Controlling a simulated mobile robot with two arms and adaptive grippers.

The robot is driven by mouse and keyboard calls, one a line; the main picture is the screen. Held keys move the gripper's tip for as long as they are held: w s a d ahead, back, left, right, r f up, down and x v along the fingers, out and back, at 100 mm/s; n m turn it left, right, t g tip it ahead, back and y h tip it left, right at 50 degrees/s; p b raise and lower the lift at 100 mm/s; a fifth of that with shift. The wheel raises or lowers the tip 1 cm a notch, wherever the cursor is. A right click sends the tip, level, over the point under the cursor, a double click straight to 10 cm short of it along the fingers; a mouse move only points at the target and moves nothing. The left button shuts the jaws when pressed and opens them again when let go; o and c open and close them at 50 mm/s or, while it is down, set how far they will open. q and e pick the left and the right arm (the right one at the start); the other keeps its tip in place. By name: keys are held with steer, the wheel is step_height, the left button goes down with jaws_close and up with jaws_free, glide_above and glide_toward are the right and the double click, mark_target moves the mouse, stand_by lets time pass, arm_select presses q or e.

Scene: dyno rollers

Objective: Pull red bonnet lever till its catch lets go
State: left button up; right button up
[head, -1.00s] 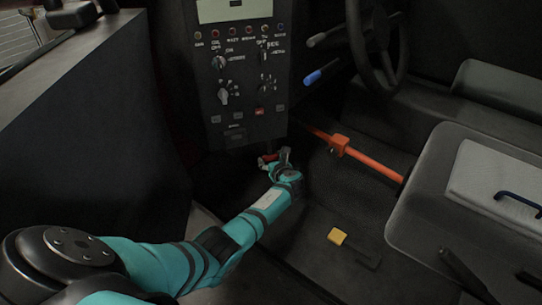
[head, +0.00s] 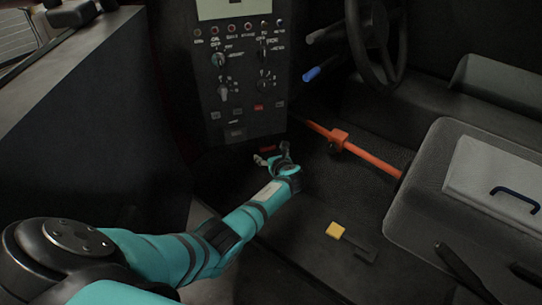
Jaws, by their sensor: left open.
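The red bonnet lever (head: 267,149) shows as a small red piece low under the control panel, just beyond my left gripper. My left gripper (head: 271,155) is at the end of the teal arm coming in from the left. Its fingers are open and spread, just on the near side of the lever. A gap seems to show between the fingers and the red piece, but at this size I cannot tell whether they touch. The lever's mount is hidden in the dark under the panel. My right gripper is not in view.
The control panel (head: 240,85) with knobs and buttons stands right above the lever. An orange bar (head: 365,154) crosses to the grey seat (head: 425,215) at right. A steering wheel (head: 378,45) is at upper right.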

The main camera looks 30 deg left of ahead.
arm_select(q)
steer(key=v, duration=1.2)
steer(key=shift+d+f, duration=0.1)
steer(key=shift+d, duration=0.05)
